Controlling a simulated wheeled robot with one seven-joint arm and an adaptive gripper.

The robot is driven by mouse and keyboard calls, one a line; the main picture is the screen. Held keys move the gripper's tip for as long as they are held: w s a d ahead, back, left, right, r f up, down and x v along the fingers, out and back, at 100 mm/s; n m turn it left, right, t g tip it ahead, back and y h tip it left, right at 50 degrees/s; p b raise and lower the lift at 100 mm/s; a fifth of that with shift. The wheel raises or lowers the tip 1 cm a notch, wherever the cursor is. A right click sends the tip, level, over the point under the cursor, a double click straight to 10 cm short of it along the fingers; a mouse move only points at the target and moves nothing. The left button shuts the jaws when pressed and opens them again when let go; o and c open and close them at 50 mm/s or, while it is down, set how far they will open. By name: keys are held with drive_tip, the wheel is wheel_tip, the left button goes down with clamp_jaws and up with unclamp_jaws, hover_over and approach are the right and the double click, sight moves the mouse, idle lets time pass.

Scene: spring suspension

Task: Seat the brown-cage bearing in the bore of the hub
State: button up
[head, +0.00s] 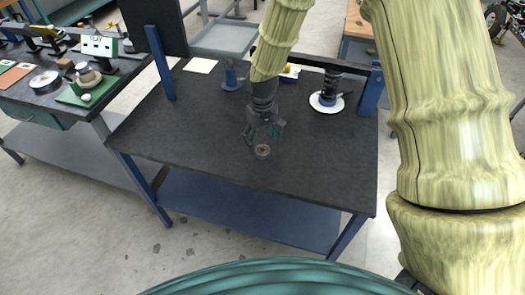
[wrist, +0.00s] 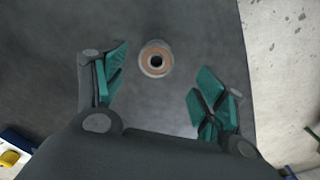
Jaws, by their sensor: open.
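The brown-cage bearing (head: 262,151) lies flat on the dark table top, near the middle front. It also shows in the wrist view (wrist: 156,58) as a pale ring with a brown band and a dark centre hole. My gripper (head: 264,136) points down just above and behind the bearing. In the wrist view my gripper (wrist: 162,88) has its teal-padded fingers spread wide, with nothing between them. The bearing lies ahead of the fingertips, toward the top of that view. A small blue upright part (head: 231,78) stands at the back; I cannot tell whether it is the hub.
A dark coil spring (head: 328,88) stands on a white disc at the back right. A white sheet (head: 200,65) lies back left. Blue posts (head: 161,62) rise at the table's edges. The table's front and left are clear. Another bench stands left.

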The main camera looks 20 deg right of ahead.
sight(263, 150)
drive_tip(key=shift+w+d+f+p, duration=0.1)
drive_tip(key=shift+f+p, duration=0.3)
drive_tip(key=shift+f, duration=0.55)
drive_tip(key=shift+w+d+f+p, duration=0.1)
drive_tip(key=shift+f+p, duration=0.25)
drive_tip(key=shift+f, duration=1.45)
drive_tip(key=c, duration=1.4)
drive_tip(key=shift+o, duration=0.2)
drive_tip(key=shift+r, duration=0.1)
